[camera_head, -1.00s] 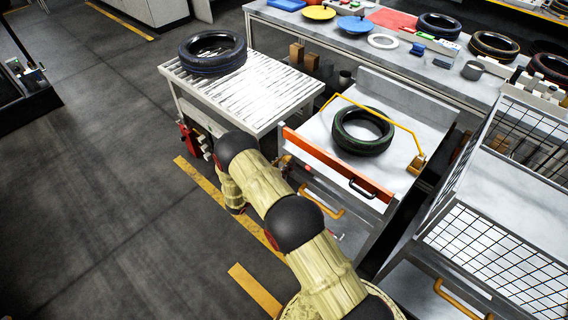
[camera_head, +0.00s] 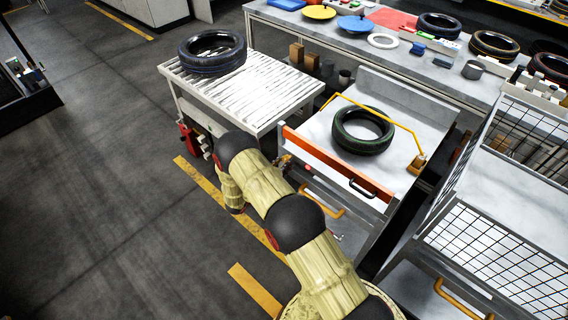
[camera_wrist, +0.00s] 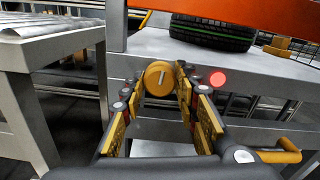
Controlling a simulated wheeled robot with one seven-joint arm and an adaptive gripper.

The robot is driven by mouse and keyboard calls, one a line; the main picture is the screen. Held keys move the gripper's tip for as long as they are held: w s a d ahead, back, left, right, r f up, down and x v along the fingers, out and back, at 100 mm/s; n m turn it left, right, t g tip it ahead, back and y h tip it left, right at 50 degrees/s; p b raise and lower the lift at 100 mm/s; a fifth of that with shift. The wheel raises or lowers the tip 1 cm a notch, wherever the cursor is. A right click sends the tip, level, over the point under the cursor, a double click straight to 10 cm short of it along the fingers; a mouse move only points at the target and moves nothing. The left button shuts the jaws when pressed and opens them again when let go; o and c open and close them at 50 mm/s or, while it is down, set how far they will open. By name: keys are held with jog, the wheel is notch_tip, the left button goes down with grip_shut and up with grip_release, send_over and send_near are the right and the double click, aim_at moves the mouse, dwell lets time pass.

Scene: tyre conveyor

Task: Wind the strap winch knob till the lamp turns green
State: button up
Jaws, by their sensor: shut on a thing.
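The yellow round winch knob (camera_wrist: 159,78) shows in the wrist view on the front of the grey cart, with a pale line across its face, close to upright. My gripper (camera_wrist: 159,84) is shut on the knob, one finger at its left side and one at its right. The lamp (camera_wrist: 217,79) to the right of the knob glows red. The yellow strap (camera_head: 378,115) runs over the cart top beside a green-striped black tyre (camera_head: 362,131).
An orange bar (camera_head: 335,164) edges the cart's front above the knob. A roller conveyor (camera_head: 240,95) with a tyre (camera_head: 212,53) stands to the left. A wire cage (camera_head: 500,240) stands to the right. A drawer handle (camera_wrist: 280,150) is right of my gripper.

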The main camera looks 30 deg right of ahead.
jog(key=m+b, duration=0.4)
jog(key=m, duration=0.7)
jog(key=shift+b, duration=0.4)
jog(key=shift+m, duration=0.3)
jog(key=o, duration=1.1)
jog(key=shift+o, duration=0.3)
jog(key=v, duration=1.2)
